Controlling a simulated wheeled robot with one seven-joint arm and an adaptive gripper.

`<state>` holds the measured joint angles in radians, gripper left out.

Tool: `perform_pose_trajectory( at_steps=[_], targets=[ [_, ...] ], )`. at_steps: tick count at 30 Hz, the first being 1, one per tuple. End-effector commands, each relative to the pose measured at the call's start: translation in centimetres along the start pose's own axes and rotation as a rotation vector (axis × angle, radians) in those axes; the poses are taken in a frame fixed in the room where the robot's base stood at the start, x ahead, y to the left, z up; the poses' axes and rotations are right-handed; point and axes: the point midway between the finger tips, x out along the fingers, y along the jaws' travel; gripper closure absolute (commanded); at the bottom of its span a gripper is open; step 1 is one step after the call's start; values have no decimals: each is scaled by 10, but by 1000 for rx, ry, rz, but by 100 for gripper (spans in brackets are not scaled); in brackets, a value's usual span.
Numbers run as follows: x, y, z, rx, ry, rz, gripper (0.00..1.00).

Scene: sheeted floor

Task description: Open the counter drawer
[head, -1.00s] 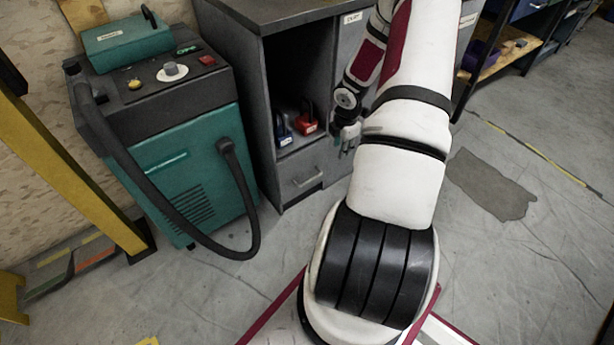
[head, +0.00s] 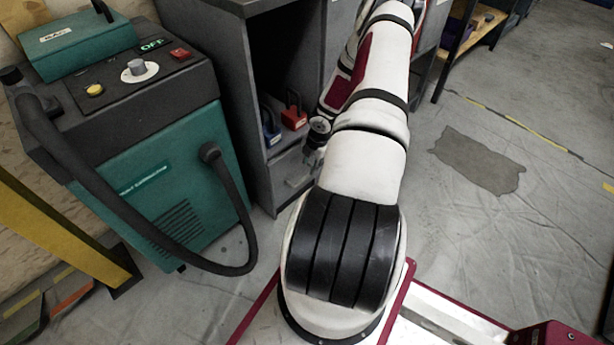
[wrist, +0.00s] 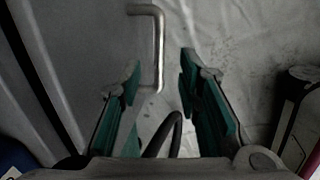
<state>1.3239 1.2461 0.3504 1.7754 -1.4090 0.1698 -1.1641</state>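The counter drawer (head: 284,191) is the low grey front under the open shelf of the grey counter (head: 237,75). It looks shut, though my arm covers part of it. In the wrist view its metal bar handle (wrist: 159,45) stands out from the grey front, just ahead of my fingers. My gripper (wrist: 160,72) is open, with its two green-padded fingers apart. The handle's near end appears between the fingertips in the picture; I cannot tell whether they touch it. In the head view my gripper (head: 314,157) is small and dark beside the drawer's upper right.
A red padlock-like item (head: 293,117) and a blue one (head: 270,128) stand on the shelf above the drawer. A teal machine (head: 150,150) with a looping black hose (head: 237,200) stands close at left. Open floor lies at right, with a dark patch (head: 478,160).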

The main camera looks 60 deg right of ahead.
Motion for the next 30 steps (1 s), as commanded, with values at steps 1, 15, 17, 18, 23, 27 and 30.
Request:
perform_pose_trajectory(
  at_steps=[1, 15, 17, 18, 23, 27, 30],
  targets=[
    [15, -1, 0, 1, 1, 0, 69],
    [69, 0, 0, 1, -1, 1, 69],
    [70, 1, 0, 1, -1, 1, 69],
    [70, 1, 0, 1, -1, 1, 69],
    [70, 1, 0, 1, -1, 1, 69],
    [70, 1, 0, 1, -1, 1, 89],
    [70, 1, 0, 1, -1, 1, 100]
  ],
)
